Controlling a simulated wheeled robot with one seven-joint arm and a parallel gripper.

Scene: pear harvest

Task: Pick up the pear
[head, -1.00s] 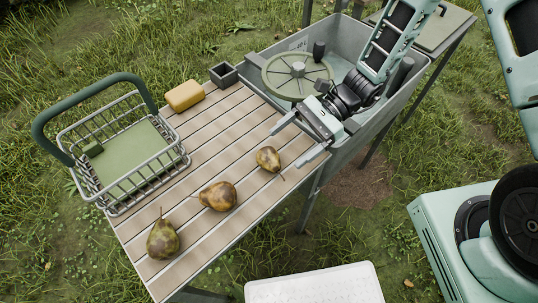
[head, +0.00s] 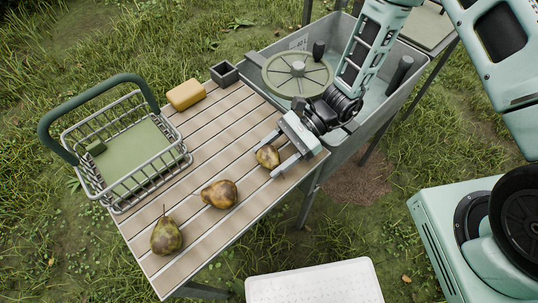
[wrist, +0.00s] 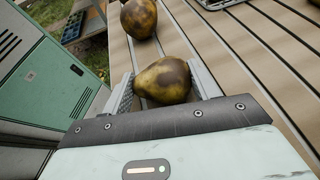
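Three brown-green pears lie on the slatted wooden table. The nearest pear (head: 267,156) is between the fingers of my gripper (head: 268,158) at the table's right end. In the wrist view this pear (wrist: 163,80) sits between the two fingers of the gripper (wrist: 163,88), with the right finger close to it and a small gap at the left finger. My gripper is open around it. A second pear (head: 219,194) lies in the middle of the front part, and also shows at the top of the wrist view (wrist: 138,17). A third pear (head: 166,237) lies at the front left.
A wire basket (head: 181,160) with a green handle stands on the table's left. A yellow block (head: 186,95) and a small dark box (head: 224,74) are at the back. A grey sink (head: 392,100) with a green wheel (head: 297,74) adjoins the table's right end.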

